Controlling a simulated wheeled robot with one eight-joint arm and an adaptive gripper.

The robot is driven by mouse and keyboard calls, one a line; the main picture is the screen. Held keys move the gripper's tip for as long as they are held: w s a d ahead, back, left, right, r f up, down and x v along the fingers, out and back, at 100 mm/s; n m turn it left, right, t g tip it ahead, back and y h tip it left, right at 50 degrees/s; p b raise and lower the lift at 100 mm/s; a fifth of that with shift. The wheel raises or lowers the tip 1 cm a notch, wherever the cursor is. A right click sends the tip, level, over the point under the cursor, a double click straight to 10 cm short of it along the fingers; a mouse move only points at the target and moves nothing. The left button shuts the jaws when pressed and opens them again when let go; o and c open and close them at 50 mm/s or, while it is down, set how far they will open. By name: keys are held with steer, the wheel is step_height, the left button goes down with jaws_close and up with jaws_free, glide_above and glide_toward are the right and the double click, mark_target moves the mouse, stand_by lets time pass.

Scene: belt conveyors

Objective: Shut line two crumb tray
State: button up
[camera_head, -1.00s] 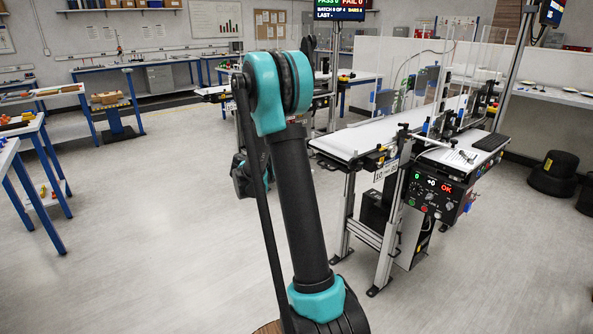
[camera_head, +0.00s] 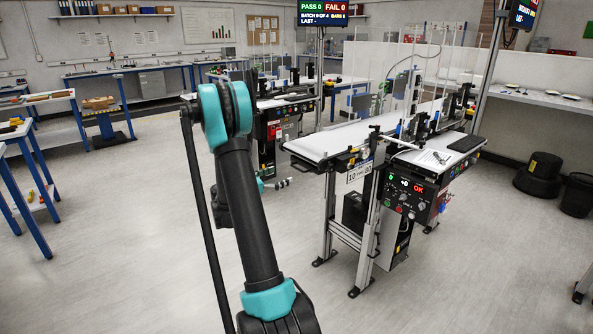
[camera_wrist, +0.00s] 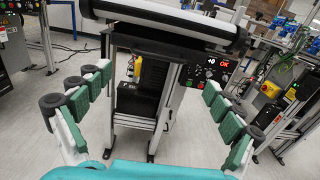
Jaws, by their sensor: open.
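A belt conveyor (camera_head: 345,137) with a white belt and a control box (camera_head: 405,194) reading OK stands right of my arm in the head view. The conveyor's rounded end (camera_wrist: 165,18) and its control box (camera_wrist: 207,75) show ahead in the wrist view. A black box (camera_wrist: 152,88) sits under the belt between the legs. I cannot tell which part is the crumb tray, or whether it is open. My gripper (camera_wrist: 155,86) is open and empty, its green-padded fingers spread wide before the conveyor end. In the head view my arm mostly hides it.
Another conveyor line (camera_head: 285,105) stands behind my arm. A blue-legged bench (camera_head: 38,140) is at left. The floor (camera_head: 120,240) left of my arm is clear. Conveyor legs (camera_head: 330,215) stand near my arm's right side.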

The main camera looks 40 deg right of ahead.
mark_target(304, 166)
steer(key=d, duration=0.9)
steer(key=shift+w, duration=0.35)
steer(key=c, duration=1.4)
steer(key=shift+w+d, duration=0.1)
steer(key=shift+d, duration=1.85)
steer(key=o, duration=1.4)
steer(key=shift+d, duration=0.2)
steer(key=shift+a, duration=0.1)
steer(key=a, duration=1.2)
steer(key=shift+s, duration=0.45)
